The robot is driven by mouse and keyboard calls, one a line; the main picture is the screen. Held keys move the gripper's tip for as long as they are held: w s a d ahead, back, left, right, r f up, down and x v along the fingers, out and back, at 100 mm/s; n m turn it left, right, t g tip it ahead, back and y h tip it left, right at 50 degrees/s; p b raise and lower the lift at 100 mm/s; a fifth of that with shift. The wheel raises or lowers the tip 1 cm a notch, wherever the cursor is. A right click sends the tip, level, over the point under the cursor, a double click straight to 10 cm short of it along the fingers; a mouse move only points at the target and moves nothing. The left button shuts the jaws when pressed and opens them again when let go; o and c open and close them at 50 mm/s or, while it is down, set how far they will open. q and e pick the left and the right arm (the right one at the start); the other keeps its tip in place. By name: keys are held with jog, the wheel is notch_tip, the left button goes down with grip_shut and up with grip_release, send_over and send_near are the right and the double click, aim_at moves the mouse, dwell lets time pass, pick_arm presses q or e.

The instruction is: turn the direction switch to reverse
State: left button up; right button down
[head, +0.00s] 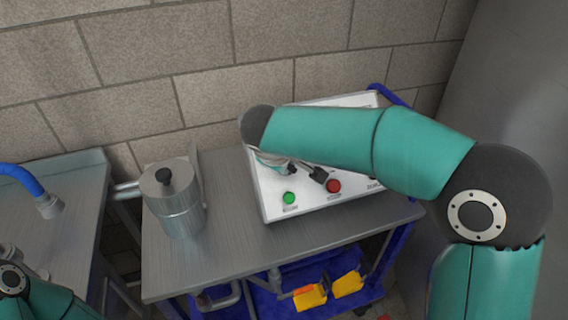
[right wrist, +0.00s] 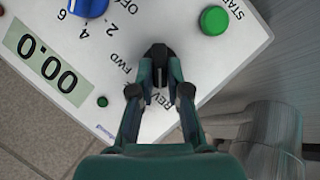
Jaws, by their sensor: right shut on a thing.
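The white control panel (head: 310,205) stands tilted on a metal table against the wall. The direction switch (right wrist: 159,53) is a black knob on this panel, with FWD and REV printed beside it. My right gripper (right wrist: 160,76) is shut on the switch, with one finger on each side of it. The REV label shows between the fingers and is partly covered. I cannot tell clearly which mark the knob points to. In the head view my right arm covers much of the panel. My left gripper is not clearly in view; only part of my left arm shows at bottom left.
The panel carries a green button (head: 289,198), a red button (head: 333,186), a blue dial (right wrist: 88,6) and a display (right wrist: 46,66) reading 00.0. A metal canister (head: 181,212) stands left of the panel. Yellow items (head: 312,297) lie on the blue shelf below.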

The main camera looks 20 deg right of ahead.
jog(key=c, duration=1.2)
grip_release()
jog(key=shift+s+f, duration=0.1)
jog(key=shift+f, duration=0.15)
jog(key=shift+o, duration=0.3)
jog(key=shift+r, duration=0.1)
jog(key=v, duration=1.1)
jog(key=shift+r, duration=0.3)
jog(key=shift+s+a, duration=0.1)
